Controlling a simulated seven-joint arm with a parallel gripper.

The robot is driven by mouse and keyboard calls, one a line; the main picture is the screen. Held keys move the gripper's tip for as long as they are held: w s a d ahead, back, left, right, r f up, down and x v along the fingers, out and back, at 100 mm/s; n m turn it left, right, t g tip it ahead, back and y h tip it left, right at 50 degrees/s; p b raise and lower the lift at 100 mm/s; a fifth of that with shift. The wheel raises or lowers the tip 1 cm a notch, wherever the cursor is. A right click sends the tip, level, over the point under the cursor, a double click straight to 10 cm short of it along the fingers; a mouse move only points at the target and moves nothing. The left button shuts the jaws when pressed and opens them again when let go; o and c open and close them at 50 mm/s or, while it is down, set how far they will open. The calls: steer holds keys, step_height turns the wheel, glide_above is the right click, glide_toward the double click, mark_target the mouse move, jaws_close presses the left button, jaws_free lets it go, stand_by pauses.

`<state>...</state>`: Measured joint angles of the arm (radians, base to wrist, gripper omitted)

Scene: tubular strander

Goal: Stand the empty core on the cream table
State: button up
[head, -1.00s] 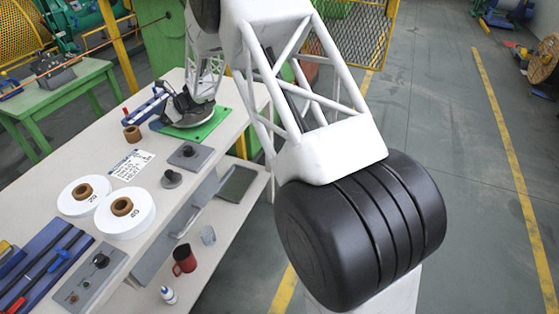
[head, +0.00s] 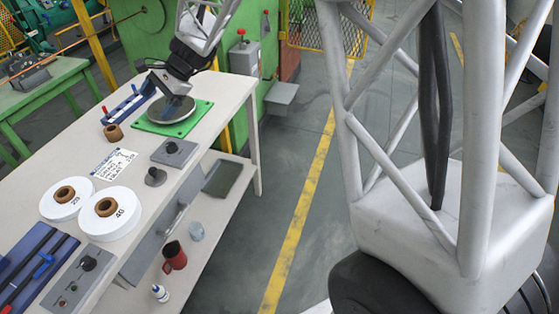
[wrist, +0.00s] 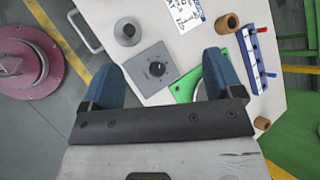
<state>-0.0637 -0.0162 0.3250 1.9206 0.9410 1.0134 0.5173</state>
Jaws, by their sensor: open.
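My gripper (head: 172,106) is over the round grey disc on a green plate. In the wrist view its two blue fingers (wrist: 160,68) are wide apart with nothing held. The gripper covers part of the green plate there.
Two white spools (head: 118,226) with brown centres, a paper sheet (head: 114,163), a knob panel (head: 174,152) and the blue rack (head: 130,106) occupy the tabletop. A red mug (head: 174,257) is on the lower shelf.

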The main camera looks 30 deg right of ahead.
steer(key=s+d+r+n+h, duration=0.1)
steer(key=s+d+n+h, duration=0.2)
steer(key=s, duration=0.9)
steer(key=s+d+r+n+t+h, duration=0.1)
steer(key=s+d+n+h, duration=0.2)
steer(key=s+d, duration=0.5)
steer(key=s+d+r+n+h, duration=0.2)
steer(key=s+d+n, duration=0.3)
steer(key=s, duration=1.3)
steer(key=shift+s+d+t+h, duration=0.15)
steer(key=shift+d+t+h, duration=0.15)
steer(key=shift+d+h, duration=0.2)
